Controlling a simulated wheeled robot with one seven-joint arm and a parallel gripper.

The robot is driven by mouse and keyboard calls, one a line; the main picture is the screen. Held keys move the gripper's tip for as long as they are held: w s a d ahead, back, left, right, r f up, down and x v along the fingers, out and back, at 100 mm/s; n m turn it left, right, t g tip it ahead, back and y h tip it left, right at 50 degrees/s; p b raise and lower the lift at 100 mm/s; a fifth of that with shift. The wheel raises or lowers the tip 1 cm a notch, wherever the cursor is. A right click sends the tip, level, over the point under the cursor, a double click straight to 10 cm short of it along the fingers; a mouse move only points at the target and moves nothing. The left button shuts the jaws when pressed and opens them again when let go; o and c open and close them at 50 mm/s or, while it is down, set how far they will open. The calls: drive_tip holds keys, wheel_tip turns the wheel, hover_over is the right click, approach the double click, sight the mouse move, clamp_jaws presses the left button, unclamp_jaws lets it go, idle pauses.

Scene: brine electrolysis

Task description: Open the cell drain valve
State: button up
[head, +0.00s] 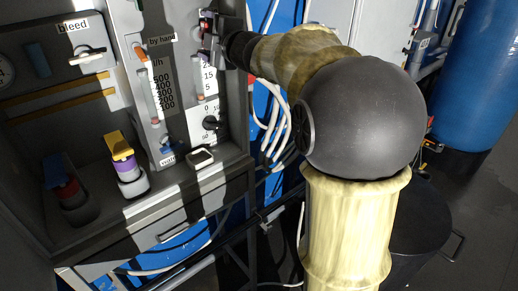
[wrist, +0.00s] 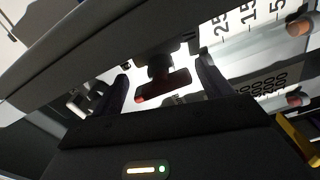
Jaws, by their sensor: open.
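My gripper (head: 214,45) is up against the upper right of the grey panel in the head view, partly hidden by my wrist. In the wrist view my gripper (wrist: 163,82) is open, with one dark finger on each side of a dark valve handle with red on it (wrist: 165,88). Gaps show between the handle and the fingers. Red parts of a valve (head: 206,24) show beside the gripper in the head view. I cannot read a label that marks it as the cell drain valve.
Two flow meters with number scales (head: 154,95) are on the panel, below and left of the gripper. A dark knob (head: 210,123) is lower down. A "bleed" valve (head: 88,53) is at upper left. A yellow-topped bottle (head: 124,158) stands on the ledge. White hoses (head: 275,125) hang right of the panel.

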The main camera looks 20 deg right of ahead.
drive_tip(key=m+p, duration=0.2)
drive_tip(key=m, duration=0.1)
drive_tip(key=a+m+p, duration=0.1)
drive_tip(key=shift+r+p, duration=0.3)
drive_tip(key=m+p, duration=0.3)
drive_tip(key=m, duration=0.1)
drive_tip(key=shift+d+r, duration=0.1)
drive_tip(key=shift+d, duration=0.05)
drive_tip(key=m+p, duration=0.3)
drive_tip(key=p, duration=0.2)
drive_tip(key=shift+d, duration=0.1)
drive_tip(key=m+p, duration=0.4)
drive_tip(key=p, duration=0.1)
drive_tip(key=shift+p, duration=0.4)
drive_tip(key=b+v, duration=0.7)
drive_tip(key=v, duration=1)
drive_tip(key=s+f+m+g+h+b, duration=0.2)
drive_tip(key=f+g+h+b, duration=0.1)
drive_tip(key=f, duration=1)
drive_tip(key=s+f+m+g+h+b, duration=0.1)
drive_tip(key=f+g+b, duration=0.4)
drive_tip(key=f, duration=0.9)
drive_tip(key=shift+s+d+f+m+h, duration=0.35)
drive_tip(key=shift+m+h, duration=0.35)
drive_tip(key=shift+h, duration=0.6)
drive_tip(key=shift+a+f, duration=0.1)
